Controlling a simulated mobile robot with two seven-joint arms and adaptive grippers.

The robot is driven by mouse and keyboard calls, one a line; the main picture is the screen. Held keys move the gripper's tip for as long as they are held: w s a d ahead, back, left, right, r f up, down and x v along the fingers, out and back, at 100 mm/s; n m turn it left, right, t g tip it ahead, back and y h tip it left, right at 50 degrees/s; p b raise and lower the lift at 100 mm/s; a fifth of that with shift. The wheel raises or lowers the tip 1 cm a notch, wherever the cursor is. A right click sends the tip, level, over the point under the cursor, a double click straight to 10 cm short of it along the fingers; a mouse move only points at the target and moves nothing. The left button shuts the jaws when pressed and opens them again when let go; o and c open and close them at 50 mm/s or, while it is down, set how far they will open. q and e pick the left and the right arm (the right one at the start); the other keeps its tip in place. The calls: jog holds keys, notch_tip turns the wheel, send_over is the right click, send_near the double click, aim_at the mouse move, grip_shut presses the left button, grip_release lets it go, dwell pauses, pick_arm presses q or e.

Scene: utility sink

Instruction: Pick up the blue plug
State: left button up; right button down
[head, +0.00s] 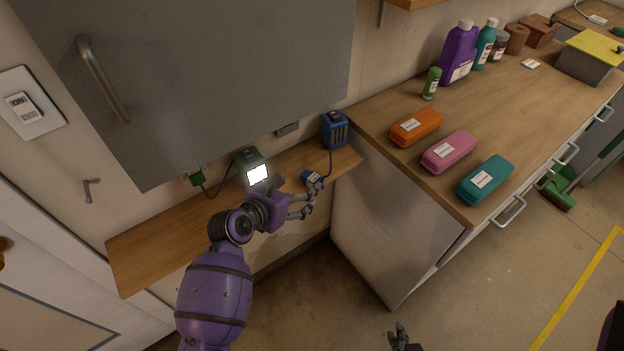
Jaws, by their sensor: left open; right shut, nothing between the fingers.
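The blue plug (310,177) lies on the narrow wooden shelf, on a dark cord that runs up to a blue box (334,130). My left gripper (314,199) is over the front edge of the shelf, its open fingers pointing right. Its upper finger is right beside the blue plug and overlaps its lower edge in the picture. I cannot tell whether they touch. My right gripper (398,338) is low at the bottom edge, shut and empty, far from the plug.
A green box (247,158) stands on the shelf (160,237), its cord leading to a green plug (196,176) at the wall. A grey cabinet (220,80) hangs above. The counter at right holds orange, pink and teal cases (486,180) and bottles.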

aim_at(308, 182)
pick_arm(q)
jog(key=x, duration=0.5)
jog(key=shift+d, duration=0.35)
pick_arm(e)
jog(key=shift+s+d+f, duration=0.2)
jog(key=shift+s+f, duration=0.05)
jog(key=shift+s, duration=0.35)
pick_arm(q)
jog(key=c, duration=1.2)
jog(key=shift+c, duration=0.3)
pick_arm(e)
jog(key=shift+w+r, duration=0.2)
jog(key=shift+w, duration=0.35)
pick_arm(q)
jog(key=shift+r, duration=0.1)
